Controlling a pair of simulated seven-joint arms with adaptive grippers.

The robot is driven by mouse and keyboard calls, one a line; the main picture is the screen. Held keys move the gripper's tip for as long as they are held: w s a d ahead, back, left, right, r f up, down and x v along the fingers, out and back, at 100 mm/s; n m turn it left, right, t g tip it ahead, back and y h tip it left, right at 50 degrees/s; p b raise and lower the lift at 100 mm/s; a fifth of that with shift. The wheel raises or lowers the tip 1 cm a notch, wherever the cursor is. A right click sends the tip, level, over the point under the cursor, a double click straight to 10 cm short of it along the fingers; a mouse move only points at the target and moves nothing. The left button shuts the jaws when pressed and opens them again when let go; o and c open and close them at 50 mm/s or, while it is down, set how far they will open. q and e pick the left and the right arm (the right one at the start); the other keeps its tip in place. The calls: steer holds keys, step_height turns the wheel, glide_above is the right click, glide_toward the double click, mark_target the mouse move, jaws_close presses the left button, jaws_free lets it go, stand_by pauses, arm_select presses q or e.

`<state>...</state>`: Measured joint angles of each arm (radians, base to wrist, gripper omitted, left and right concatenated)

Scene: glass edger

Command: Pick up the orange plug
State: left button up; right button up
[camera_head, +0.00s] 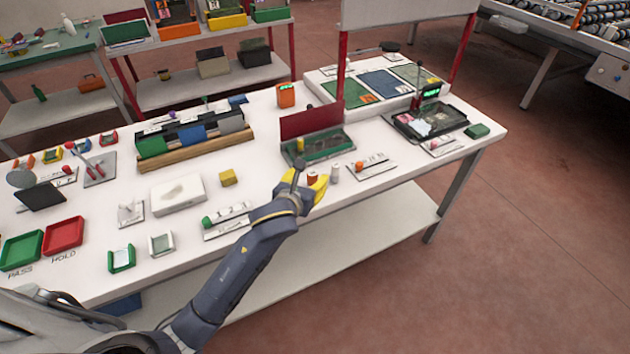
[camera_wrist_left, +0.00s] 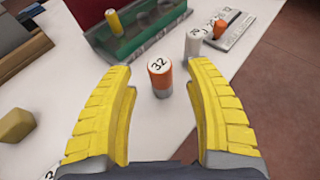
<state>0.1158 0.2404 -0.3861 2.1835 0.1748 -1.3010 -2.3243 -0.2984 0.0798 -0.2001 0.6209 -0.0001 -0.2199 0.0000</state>
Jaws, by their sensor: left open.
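An orange plug (camera_wrist_left: 160,74) with a white top marked 32 and a grey lower part stands upright on the white bench (camera_wrist_left: 165,128). In the head view the orange plug (camera_head: 312,177) shows between the yellow fingers of my left gripper (camera_head: 311,184). My left gripper (camera_wrist_left: 160,80) is open, its two fingers to either side of the plug. In the left wrist view there is a gap between the plug and each finger. My right gripper is not in view.
A white plug (camera_head: 335,173) stands close by on the right. Another orange piece (camera_head: 359,167) lies on a labelled card beyond it. A green tray (camera_head: 318,153) with a yellow plug (camera_head: 300,145) is behind. A yellow block (camera_head: 228,177) sits to the left.

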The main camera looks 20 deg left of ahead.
mark_target(310, 178)
arm_select(q)
steer(key=shift+x, duration=1.6)
steer(key=shift+c, duration=0.4)
jaws_close()
